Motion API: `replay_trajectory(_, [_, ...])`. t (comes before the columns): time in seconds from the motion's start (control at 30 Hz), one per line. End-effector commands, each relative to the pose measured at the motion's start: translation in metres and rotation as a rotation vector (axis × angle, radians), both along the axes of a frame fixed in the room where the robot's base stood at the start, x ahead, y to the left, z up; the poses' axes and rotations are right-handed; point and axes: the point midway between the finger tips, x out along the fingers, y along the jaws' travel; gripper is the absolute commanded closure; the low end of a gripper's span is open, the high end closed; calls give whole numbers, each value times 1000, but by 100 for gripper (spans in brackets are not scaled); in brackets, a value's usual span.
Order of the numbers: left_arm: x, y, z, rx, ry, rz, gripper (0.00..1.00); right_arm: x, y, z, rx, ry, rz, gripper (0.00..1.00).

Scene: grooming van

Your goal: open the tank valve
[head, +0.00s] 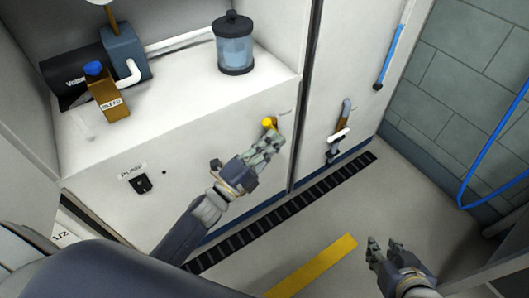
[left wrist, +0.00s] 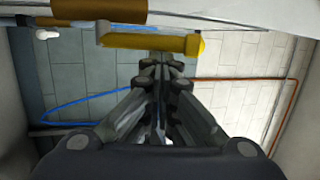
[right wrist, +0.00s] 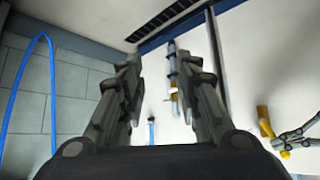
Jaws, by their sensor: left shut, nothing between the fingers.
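A yellow valve handle (head: 269,122) is on the white cabinet front, beside a small label I cannot read. It shows as a yellow bar (left wrist: 150,42) across the top of the left wrist view, and at the right of the right wrist view (right wrist: 264,122). My left gripper (head: 274,137) is shut and empty, its fingertips close by the handle; I cannot tell whether they touch it. The fingers partly hide the handle in the head view. My right gripper (head: 383,245) is open and empty, low over the floor, away from the cabinet.
A pipe with a white-handled fitting (head: 340,134) is on the panel to the right. A pump with a brown bleed part (head: 108,100) and a clear canister (head: 235,45) stand on the ledge. A pump switch (head: 141,184) is at left. A blue hose (head: 480,165) hangs at right.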

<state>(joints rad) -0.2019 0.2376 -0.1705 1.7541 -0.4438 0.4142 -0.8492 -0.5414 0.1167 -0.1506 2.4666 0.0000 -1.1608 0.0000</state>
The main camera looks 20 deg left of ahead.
Motion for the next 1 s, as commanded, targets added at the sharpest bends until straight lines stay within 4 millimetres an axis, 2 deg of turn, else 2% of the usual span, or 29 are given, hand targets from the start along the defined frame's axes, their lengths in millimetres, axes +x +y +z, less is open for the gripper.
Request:
replay_trajectory(0.3, [3,0,4,6,6,3,100,-44,-15,-21,-47,216,-18,69])
replay_trajectory(0.7, [6,-2,7,5,6,4,100,-89,-28,-33,-87,415,-33,69])
replay_trajectory(1.0, [8,-3,9,5,3,4,100,-94,-29,-30,-91,436,-35,69])
